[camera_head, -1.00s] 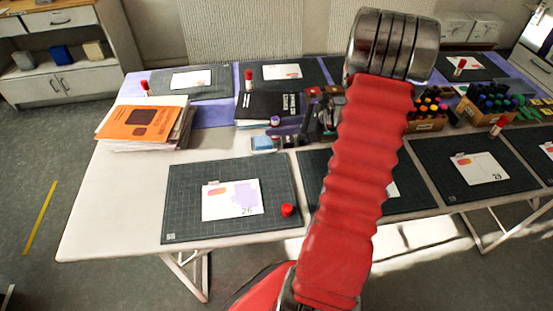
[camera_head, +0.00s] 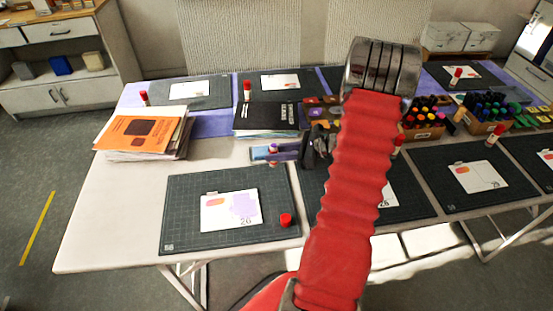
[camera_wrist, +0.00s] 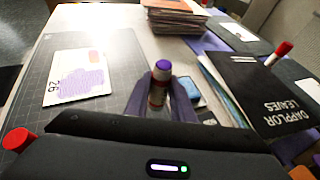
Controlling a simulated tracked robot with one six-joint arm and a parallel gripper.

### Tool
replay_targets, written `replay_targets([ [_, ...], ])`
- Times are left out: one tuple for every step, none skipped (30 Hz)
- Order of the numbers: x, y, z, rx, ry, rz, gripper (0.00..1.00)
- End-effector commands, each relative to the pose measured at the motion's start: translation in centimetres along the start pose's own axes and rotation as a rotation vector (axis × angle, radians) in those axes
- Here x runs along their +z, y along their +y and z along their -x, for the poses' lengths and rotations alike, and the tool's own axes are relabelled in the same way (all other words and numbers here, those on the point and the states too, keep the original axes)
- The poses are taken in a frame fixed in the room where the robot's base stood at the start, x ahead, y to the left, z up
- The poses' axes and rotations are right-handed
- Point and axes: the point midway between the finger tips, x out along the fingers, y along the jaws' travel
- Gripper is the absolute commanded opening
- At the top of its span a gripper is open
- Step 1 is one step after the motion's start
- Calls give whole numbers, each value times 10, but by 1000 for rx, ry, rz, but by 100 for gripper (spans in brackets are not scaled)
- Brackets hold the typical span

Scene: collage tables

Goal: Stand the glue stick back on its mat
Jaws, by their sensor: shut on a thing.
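The glue stick (camera_wrist: 157,88) is upright between the fingers of my gripper (camera_wrist: 160,97) in the wrist view, its purple end uncovered and pointing up. My gripper is shut on it. In the head view the glue stick (camera_head: 273,149) shows small, behind the front left mat, with my gripper (camera_head: 278,152) beside it. The front left dark mat (camera_head: 180,225) carries a card marked 26 with purple scribble (camera_head: 230,210) and a red cap (camera_head: 285,220). The mat (camera_wrist: 118,55) is left of my gripper in the wrist view. The gap under the stick is hidden.
A blue-topped box (camera_wrist: 188,88) lies just beyond my gripper. A stack of papers with an orange cover (camera_head: 140,133) stands at the left. A black book (camera_head: 266,118) lies behind. Crates of markers (camera_head: 423,115) stand at the right. The mat's left part is clear.

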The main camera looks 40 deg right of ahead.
Motion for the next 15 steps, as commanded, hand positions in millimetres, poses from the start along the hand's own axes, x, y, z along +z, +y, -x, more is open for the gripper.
replay_targets([
  [-7,1,-3,1,0,-4,2],
  [-10,0,-4,1,0,-4,2],
  [-14,0,-6,1,-1,-3,2],
  [-18,0,-7,1,-1,-3,2],
  [-20,0,-9,0,-1,-4,2],
  [-23,0,-10,0,-1,-3,2],
  [-25,0,-11,0,-1,-3,2],
  [-26,0,-11,0,-1,-2,2],
  [-27,0,-12,0,-1,-1,2],
  [-28,0,-12,0,-1,-1,2],
  [-28,0,-12,0,-1,-1,2],
  [-28,0,-12,0,-1,0,2],
  [-27,0,-12,0,-1,-1,2],
  [-27,0,-11,0,-1,-1,2],
  [-27,0,-11,0,-1,-1,2],
])
